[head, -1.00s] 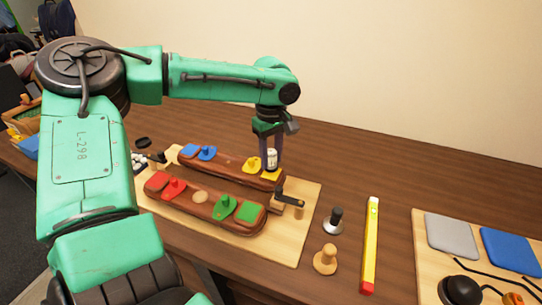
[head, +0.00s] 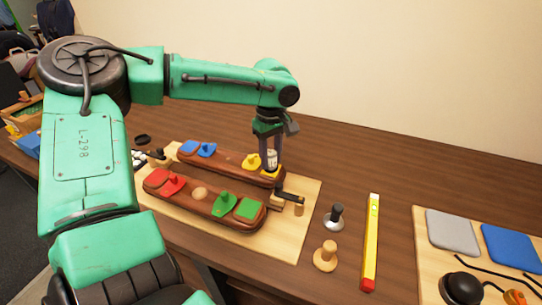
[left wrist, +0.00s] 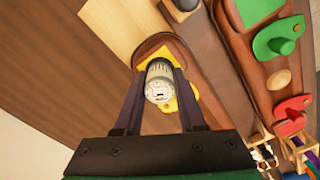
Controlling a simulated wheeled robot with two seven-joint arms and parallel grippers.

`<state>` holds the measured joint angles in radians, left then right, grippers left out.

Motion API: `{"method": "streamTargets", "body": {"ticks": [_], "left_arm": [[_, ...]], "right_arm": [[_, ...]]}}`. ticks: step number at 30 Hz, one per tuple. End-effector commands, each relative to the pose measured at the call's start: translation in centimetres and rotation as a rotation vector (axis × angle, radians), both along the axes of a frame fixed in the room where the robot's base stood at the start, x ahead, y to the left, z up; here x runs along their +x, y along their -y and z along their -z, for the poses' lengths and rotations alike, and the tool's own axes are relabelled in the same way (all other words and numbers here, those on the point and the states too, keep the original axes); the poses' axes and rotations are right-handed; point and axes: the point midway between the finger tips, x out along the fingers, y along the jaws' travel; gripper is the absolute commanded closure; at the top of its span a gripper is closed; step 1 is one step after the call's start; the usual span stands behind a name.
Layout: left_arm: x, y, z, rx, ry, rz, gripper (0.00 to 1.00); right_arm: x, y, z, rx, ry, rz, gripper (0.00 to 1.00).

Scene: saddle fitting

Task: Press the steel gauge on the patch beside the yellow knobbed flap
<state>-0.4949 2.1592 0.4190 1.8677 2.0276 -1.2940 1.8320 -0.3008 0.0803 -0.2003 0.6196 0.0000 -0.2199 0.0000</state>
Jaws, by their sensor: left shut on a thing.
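My left gripper (head: 271,158) is shut on the steel gauge (head: 272,161), a short pale cylinder held upright. The gauge is over the yellow patch (head: 269,175) at the right end of the far brown saddle. I cannot tell whether its foot touches the patch. The yellow knobbed flap (head: 251,162) is just left of the gauge. In the left wrist view the gauge (left wrist: 159,82) sits between the fingers, with the yellow patch (left wrist: 153,53) behind it and the yellow flap (left wrist: 192,98) partly hidden. My right gripper is not in view.
The near saddle (head: 190,203) carries red and green flaps and patches. A black-handled clamp (head: 290,197) stands close to the gauge's right. A dark-knobbed steel stamp (head: 334,219), a wooden knob (head: 325,258) and a yellow level (head: 371,240) lie to the right.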

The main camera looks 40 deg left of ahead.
Motion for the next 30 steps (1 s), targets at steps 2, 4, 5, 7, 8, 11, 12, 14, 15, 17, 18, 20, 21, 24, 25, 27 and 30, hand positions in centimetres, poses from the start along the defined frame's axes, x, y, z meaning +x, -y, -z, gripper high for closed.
{"method": "streamTargets", "body": {"ticks": [2,4,5,7,8,11,12,14,15,17,18,20,21,24,25,27,30], "left_arm": [[0.01,0.00,0.12,0.000,0.001,0.000,1.00],[0.02,0.00,0.18,0.000,0.001,0.000,1.00],[0.02,-0.01,0.15,0.000,0.001,0.000,1.00],[0.02,-0.01,0.15,0.000,0.001,0.000,1.00],[0.02,0.00,0.15,0.000,0.001,0.000,1.00],[0.02,0.00,0.14,0.000,0.001,0.000,1.00],[0.02,0.00,0.13,0.000,0.001,0.000,1.00],[0.02,0.00,0.13,0.000,0.001,0.000,1.00],[0.01,0.00,0.13,0.000,0.001,0.000,1.00],[0.01,0.00,0.15,0.000,0.000,0.000,1.00],[0.01,0.00,0.16,0.000,0.000,0.000,1.00],[0.01,0.00,0.18,0.000,0.001,0.000,1.00],[0.01,0.00,0.19,0.000,0.000,0.000,1.00],[0.01,0.01,0.23,0.000,0.000,0.000,1.00],[0.01,0.01,0.24,0.000,0.000,0.000,1.00],[0.00,0.02,0.27,-0.001,0.000,0.000,1.00],[-0.03,0.02,0.31,-0.001,-0.001,0.000,1.00]], "right_arm": [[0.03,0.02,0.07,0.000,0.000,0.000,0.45],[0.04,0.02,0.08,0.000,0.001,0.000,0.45],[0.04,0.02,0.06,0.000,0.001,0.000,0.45],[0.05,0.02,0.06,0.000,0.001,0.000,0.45],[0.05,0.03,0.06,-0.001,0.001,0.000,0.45],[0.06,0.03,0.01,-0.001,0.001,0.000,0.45],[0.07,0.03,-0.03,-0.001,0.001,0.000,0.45],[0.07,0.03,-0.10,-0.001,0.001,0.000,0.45],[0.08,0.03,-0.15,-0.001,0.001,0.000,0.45],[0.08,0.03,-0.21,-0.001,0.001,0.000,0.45],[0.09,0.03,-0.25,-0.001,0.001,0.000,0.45],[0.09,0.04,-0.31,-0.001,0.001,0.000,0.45],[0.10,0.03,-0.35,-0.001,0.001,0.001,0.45],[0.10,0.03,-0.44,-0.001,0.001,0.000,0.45],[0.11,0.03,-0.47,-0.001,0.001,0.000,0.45],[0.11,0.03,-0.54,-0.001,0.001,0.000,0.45],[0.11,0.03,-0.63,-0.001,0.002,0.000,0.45]]}}
